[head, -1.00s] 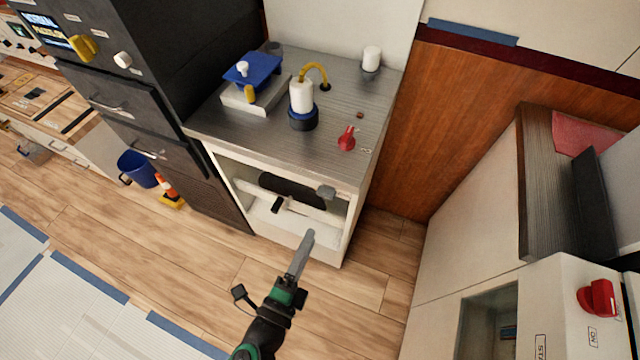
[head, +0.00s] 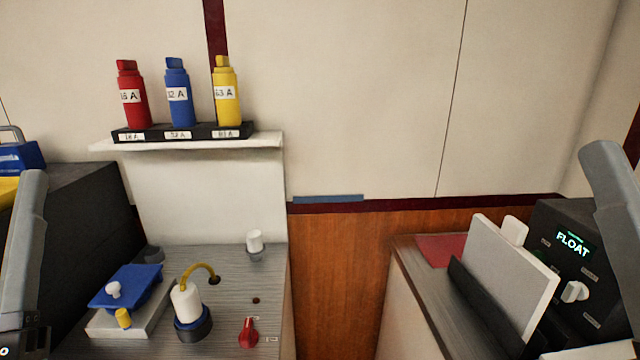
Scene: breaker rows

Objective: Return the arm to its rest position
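In the head view a grey part of my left arm stands upright at the left edge, with a dark part at its foot. A grey part of my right arm leans in at the right edge, partly in front of a black unit (head: 556,268) with a lit FLOAT display. I make out no gripper fingers on either side. Whether the grippers hold anything is hidden.
A grey counter (head: 228,290) at lower left carries a blue-topped block (head: 130,285), a white cylinder with a yellow hose (head: 186,302) and a red knob (head: 248,332). Red (head: 130,95), blue (head: 178,92) and yellow (head: 226,90) breakers stand on a shelf above.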

